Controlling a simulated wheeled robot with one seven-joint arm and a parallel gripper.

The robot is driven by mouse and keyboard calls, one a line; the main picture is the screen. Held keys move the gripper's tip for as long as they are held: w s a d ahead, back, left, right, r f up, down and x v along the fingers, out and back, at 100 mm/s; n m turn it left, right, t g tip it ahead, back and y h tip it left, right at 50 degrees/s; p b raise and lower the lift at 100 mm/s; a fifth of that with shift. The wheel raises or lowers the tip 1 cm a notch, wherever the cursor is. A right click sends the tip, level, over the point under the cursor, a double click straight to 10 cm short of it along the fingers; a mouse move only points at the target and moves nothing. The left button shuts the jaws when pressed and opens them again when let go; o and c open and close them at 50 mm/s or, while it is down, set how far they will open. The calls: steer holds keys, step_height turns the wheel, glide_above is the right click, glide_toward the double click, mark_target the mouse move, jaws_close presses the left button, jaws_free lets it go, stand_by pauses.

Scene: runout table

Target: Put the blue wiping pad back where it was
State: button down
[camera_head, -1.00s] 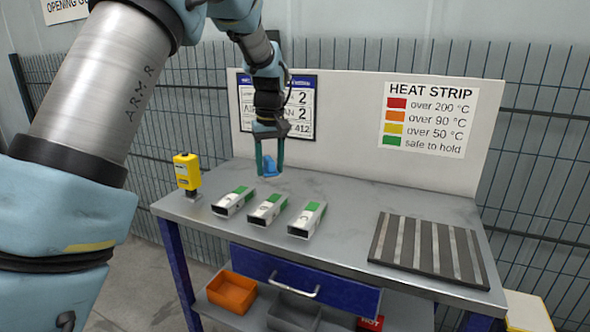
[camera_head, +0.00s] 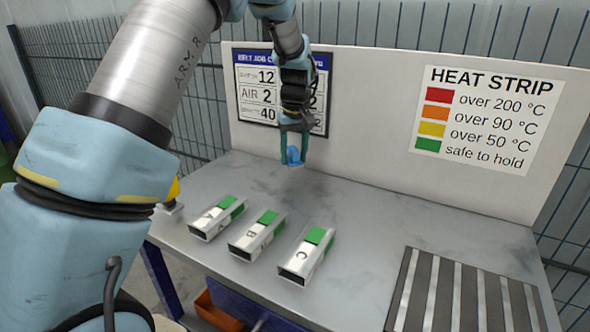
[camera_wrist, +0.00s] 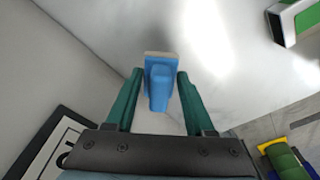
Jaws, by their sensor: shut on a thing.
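The blue wiping pad (camera_head: 293,156) is between the fingertips of my gripper (camera_head: 294,152), near the back panel behind the row of metal blocks. My gripper is shut on it. In the wrist view the pad (camera_wrist: 159,88) shows a blue grip and a pale, flat face at its far end, between the two green fingers (camera_wrist: 158,92). The pad appears to be just above the grey table (camera_head: 350,205); I cannot tell the exact gap or whether it touches.
Three metal profiles marked A (camera_head: 217,216), B (camera_head: 257,232) and C (camera_head: 306,254), each with a green patch, lie in front of the gripper. A dark slatted rack (camera_head: 440,295) is at the right. The back panel (camera_head: 375,120) stands close behind. Bare tabletop lies between.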

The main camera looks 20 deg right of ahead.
mark_target(294, 182)
steer(key=shift+f+p, duration=0.45)
steer(key=shift+f, duration=2.1)
steer(key=shift+c, duration=1.3)
jaws_free()
steer(key=shift+f, duration=0.1)
